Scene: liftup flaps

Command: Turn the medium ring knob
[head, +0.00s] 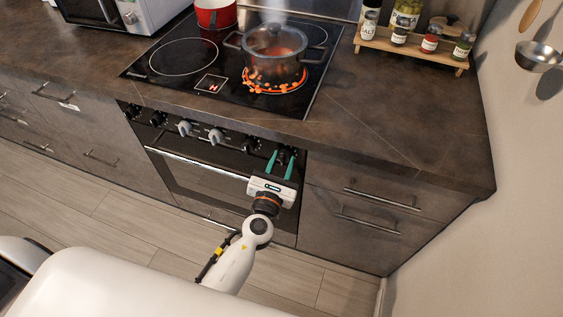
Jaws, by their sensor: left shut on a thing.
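My left gripper (281,158) reaches up to the right end of the oven's front panel. Its two teal fingers are shut on the rightmost black knob (282,154), one finger on each side of it; the fingers partly hide the knob. Another black knob (253,145) sits just left of it. Two light grey knobs (216,136) are in the middle of the row, and more black knobs (157,118) are at the left. Which knob belongs to the medium ring cannot be read. My right gripper is not in view.
A dark steaming pot (274,55) stands on a glowing orange ring on the black cooktop (190,85). A red pot (215,14) stands at the back. The oven handle (200,164) runs below the knobs. A spice rack (412,45) stands at the right. Floor space shows in front.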

